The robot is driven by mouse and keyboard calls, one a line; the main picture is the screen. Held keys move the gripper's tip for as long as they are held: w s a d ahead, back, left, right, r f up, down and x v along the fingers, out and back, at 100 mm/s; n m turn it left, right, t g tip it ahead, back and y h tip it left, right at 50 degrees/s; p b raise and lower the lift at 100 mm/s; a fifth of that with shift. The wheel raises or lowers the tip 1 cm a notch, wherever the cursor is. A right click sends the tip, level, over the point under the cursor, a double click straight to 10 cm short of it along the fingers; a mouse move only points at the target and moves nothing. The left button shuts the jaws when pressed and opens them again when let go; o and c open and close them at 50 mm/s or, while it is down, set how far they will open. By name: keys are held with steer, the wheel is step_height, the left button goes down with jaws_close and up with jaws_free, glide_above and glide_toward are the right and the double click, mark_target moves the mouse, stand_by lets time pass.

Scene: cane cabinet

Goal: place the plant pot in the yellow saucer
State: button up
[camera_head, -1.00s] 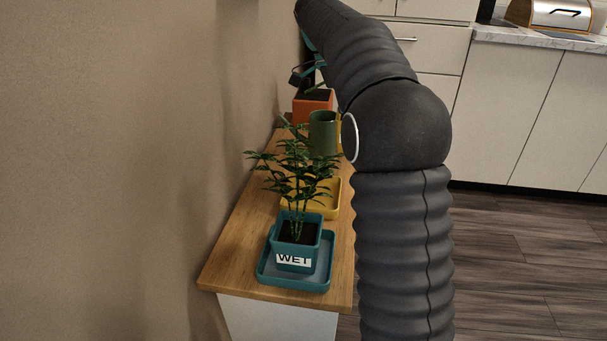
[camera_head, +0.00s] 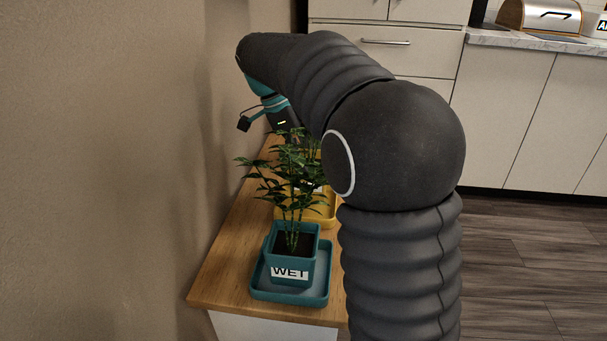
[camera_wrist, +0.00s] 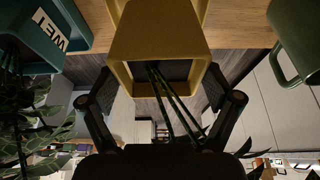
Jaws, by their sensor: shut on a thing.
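A yellow plant pot (camera_wrist: 160,38) with thin green stems fills the middle of the wrist view. My gripper (camera_wrist: 160,85) is shut on it, a finger at each side. The yellow saucer (camera_head: 322,219) stands on the wooden top behind the teal pot; its edge (camera_wrist: 114,12) also shows behind the held pot in the wrist view. The held pot is over the saucer area; I cannot tell whether it touches. In the head view, leaves and my arm mostly hide the held pot and my fingertips.
A teal pot (camera_head: 291,270) marked WET, with a leafy plant, stands in a teal saucer (camera_head: 262,287) at the near end. A green mug (camera_wrist: 295,38) is close to the right in the wrist view. The wall runs along the left of the narrow wooden top (camera_head: 228,250).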

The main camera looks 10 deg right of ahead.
steer(key=shift+f, duration=2)
steer(key=shift+f+b, duration=0.1)
steer(key=shift+b, duration=0.2)
steer(key=o, duration=1.5)
steer(key=shift+o, duration=0.2)
steer(key=p+v, duration=0.2)
steer(key=v, duration=1)
steer(key=shift+s, duration=0.1)
